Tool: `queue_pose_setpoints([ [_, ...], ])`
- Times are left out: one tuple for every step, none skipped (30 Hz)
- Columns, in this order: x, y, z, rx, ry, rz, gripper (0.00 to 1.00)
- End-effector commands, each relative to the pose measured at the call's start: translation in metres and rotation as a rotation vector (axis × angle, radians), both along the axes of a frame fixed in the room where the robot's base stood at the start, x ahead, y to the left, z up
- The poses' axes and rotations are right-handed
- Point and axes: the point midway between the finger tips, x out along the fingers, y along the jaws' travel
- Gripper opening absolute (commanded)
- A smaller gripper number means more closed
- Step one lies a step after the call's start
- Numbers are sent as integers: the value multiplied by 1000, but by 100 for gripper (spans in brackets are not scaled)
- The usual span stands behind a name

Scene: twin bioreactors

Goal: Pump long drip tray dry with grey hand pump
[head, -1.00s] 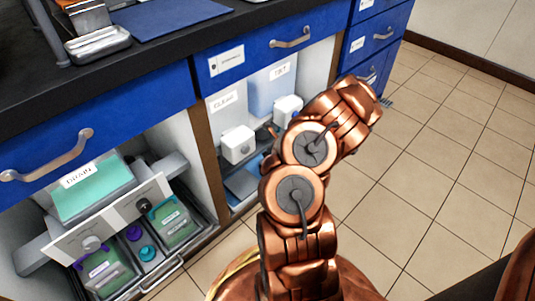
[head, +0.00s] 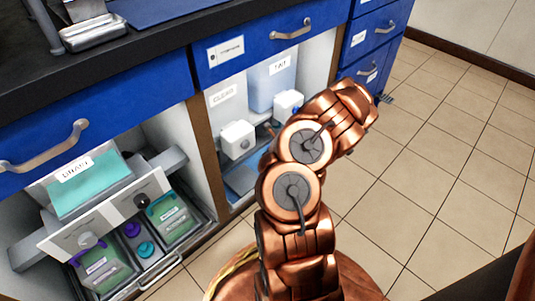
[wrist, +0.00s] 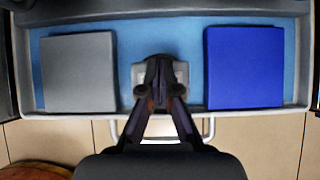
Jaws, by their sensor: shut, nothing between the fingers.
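In the wrist view a long tray (wrist: 190,107) with a pale rim and light-blue bottom lies below my gripper. A flat grey square block (wrist: 79,72), possibly the grey hand pump, sits in its left part, and a blue square block (wrist: 244,67) in its right part. My gripper (wrist: 158,92) is shut and empty between the two blocks, apart from both, in front of a small pale fitting (wrist: 181,72). In the head view part of a blue tray (head: 241,182) shows low in the open cabinet bay; my arm hides the rest and the gripper. I cannot tell how much liquid it holds.
Tiled floor (head: 440,150) at right is clear.

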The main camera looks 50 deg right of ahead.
Motion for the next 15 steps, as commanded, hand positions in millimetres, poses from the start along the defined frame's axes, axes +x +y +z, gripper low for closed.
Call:
queue_pose_setpoints([
  [-1, 0, -1, -1, 2, -1, 0],
  [-1, 0, -1, -1, 2, -1, 0],
  [-1, 0, 0, 0, 2, 0, 0],
  [-1, 0, 0, 0, 2, 0, 0],
  [-1, 0, 1, 0, 2, 0, 0],
  [-1, 0, 3, 0, 2, 0, 0],
  [-1, 0, 5, 0, 2, 0, 0],
  [-1, 0, 6, 1, 2, -1, 0],
  [-1, 0, 9, 1, 2, -1, 0],
  [-1, 0, 11, 1, 2, -1, 0],
  [-1, 0, 13, 1, 2, -1, 0],
  [-1, 0, 15, 1, 2, -1, 0],
  [-1, 0, 17, 1, 2, -1, 0],
  [-1, 0, 18, 1, 2, -1, 0],
  [0, 0, 20, 1, 2, -1, 0],
])
